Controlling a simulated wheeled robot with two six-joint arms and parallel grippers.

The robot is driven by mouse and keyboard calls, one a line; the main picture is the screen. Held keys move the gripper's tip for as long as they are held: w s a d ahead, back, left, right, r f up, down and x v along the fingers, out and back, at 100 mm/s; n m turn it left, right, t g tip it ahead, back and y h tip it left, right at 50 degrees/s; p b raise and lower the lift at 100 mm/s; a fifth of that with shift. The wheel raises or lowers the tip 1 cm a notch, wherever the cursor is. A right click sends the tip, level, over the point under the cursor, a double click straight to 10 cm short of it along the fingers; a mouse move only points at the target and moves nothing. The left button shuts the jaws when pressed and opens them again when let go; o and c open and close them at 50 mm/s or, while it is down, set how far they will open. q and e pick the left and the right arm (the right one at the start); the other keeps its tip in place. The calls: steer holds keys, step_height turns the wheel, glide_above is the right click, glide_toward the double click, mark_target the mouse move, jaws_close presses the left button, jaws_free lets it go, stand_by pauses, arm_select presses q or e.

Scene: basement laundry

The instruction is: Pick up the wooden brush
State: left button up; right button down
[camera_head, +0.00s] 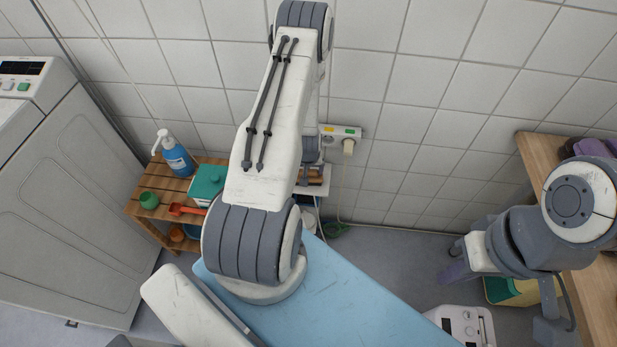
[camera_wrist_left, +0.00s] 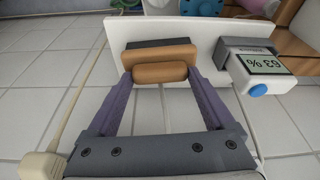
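In the left wrist view the wooden brush (camera_wrist_left: 160,72), a brown block with a dark strip behind it, rests against a white panel (camera_wrist_left: 200,33). My left gripper (camera_wrist_left: 160,80) has its two purple fingers spread wide, their tips at either end of the brush's near part. Whether they touch it is not clear. In the head view my left arm hides that gripper. Small brown pieces beside the arm are too covered to identify. My right gripper (camera_head: 456,271) hangs at the right in the head view, partly seen, away from the brush.
In the head view, a light-blue board (camera_head: 350,300) lies below my left arm. A wooden rack (camera_head: 150,210) holds a blue pump bottle (camera_head: 177,157) and a teal box (camera_head: 207,184). A washer (camera_head: 70,190) stands left.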

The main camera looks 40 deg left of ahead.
arm_select(q)
jaws_close()
steer(key=shift+s+d+r, duration=0.1)
steer(key=shift+r, duration=0.35)
step_height(320, 180, up, 6)
steer(key=r, duration=0.1)
steer(key=s+d+p, duration=0.4)
steer(key=s+d, duration=0.1)
steer(key=s, duration=0.3)
steer(key=s+d+p, duration=0.4)
steer(key=s+d, duration=0.1)
steer(key=s, duration=0.4)
steer(key=shift+d+f, duration=0.15)
steer(key=shift+f, duration=0.25)
steer(key=shift+w, duration=0.1)
